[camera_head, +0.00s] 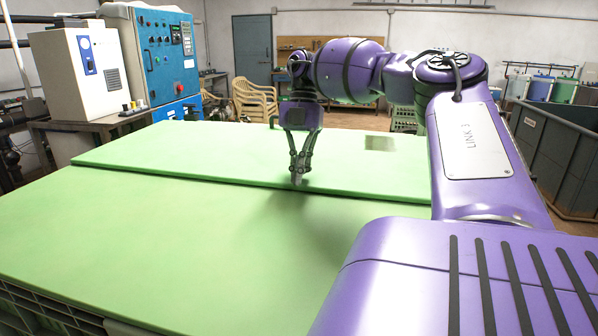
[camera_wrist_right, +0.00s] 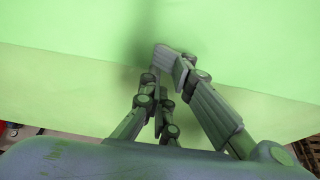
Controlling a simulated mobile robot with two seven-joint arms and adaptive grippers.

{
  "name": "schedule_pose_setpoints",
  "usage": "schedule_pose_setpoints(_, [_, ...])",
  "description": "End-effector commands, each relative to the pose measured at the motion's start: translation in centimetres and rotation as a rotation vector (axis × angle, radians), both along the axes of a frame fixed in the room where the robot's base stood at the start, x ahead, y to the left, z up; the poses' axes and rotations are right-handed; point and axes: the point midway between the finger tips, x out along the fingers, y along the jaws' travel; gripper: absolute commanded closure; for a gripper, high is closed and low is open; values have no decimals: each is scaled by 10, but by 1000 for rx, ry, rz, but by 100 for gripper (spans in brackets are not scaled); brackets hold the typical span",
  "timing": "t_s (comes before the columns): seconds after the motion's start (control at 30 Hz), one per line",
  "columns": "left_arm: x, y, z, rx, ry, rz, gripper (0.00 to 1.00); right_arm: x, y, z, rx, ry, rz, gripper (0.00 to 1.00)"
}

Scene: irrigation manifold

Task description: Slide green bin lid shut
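The green bin lid shows as two flat green panels in the head view. The far panel (camera_head: 215,150) sits slightly higher, with a step along its front edge. The near panel (camera_head: 150,235) spreads in front of it. My right gripper (camera_head: 297,181) points down at that step, its fingers together and empty. The right wrist view shows the fingertips (camera_wrist_right: 163,63) over the edge between the brighter panel (camera_wrist_right: 70,25) and the duller one (camera_wrist_right: 60,85). I cannot tell whether they touch it. My left gripper is not in view.
A dark ribbed bin side (camera_head: 45,315) shows at the lower left. A blue control cabinet (camera_head: 160,60) and a beige box (camera_head: 75,65) stand at the back left. Stacked chairs (camera_head: 255,98) are behind the bin. A grey tank (camera_head: 560,160) stands at the right.

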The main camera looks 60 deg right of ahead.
Motion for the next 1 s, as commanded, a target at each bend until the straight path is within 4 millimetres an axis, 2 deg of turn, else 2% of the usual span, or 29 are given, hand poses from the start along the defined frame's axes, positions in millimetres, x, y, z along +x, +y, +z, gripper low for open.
schedule_pose_setpoints(0.2, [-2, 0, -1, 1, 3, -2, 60, -1, -3, 3, -2, 1, -4, 100])
schedule_pose_setpoints(0.6, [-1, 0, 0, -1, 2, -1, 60, 2, -10, 29, -5, 3, -3, 100])
schedule_pose_setpoints(0.8, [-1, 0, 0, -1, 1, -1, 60, 5, -22, 64, -9, 4, -6, 100])
schedule_pose_setpoints(1.0, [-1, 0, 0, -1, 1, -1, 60, 8, -31, 91, -6, 4, -7, 100])
